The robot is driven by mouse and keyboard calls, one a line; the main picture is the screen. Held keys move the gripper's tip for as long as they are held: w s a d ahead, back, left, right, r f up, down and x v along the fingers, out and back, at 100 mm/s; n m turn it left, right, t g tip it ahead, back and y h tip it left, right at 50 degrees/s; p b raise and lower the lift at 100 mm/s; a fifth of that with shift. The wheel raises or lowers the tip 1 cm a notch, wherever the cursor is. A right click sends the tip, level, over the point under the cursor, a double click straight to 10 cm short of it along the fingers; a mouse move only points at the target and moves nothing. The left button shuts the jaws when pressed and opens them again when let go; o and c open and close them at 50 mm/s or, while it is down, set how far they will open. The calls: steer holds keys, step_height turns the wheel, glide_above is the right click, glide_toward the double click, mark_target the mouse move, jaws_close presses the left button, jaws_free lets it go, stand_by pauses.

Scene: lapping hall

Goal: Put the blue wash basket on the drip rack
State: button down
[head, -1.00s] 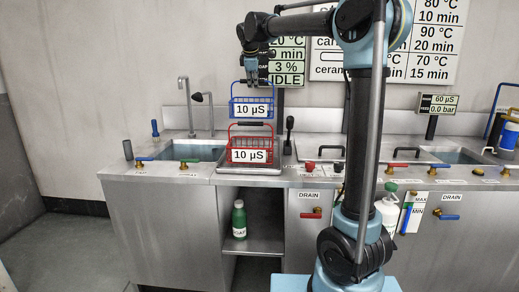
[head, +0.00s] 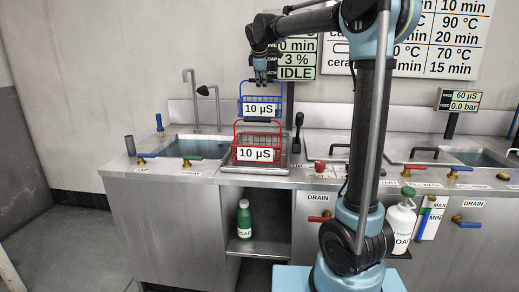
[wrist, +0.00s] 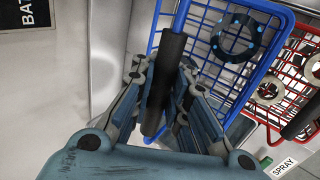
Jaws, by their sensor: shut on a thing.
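The blue wash basket (head: 278,97) hangs in the air, upright, under my gripper (head: 265,80). It carries a "10 µS" plate on its front. In the wrist view, my gripper (wrist: 163,100) is shut on the dark handle bar of the blue basket (wrist: 236,88), and a dark ring lies in the basket. A red basket (head: 258,133), also with a "10 µS" plate, stands on a metal tray (head: 232,165) on the counter, below the blue one in the head view. The red basket shows at the right of the wrist view (wrist: 290,62). I cannot tell whether this tray is the drip rack.
A sink (head: 195,147) lies left of the tray, with tall taps behind it. A black lever (head: 298,130) stands close on the tray's right. Further right are a covered counter section and another sink (head: 482,157).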

step_height(320, 180, down, 14)
steer(key=shift+d+r, duration=0.1)
steer(key=shift+d, duration=0.05)
stand_by(0.7)
steer(key=c, duration=1.6)
jaws_free()
steer(key=shift+o, duration=0.2)
steer(key=shift+r, duration=0.1)
steer(key=v, duration=1.2)
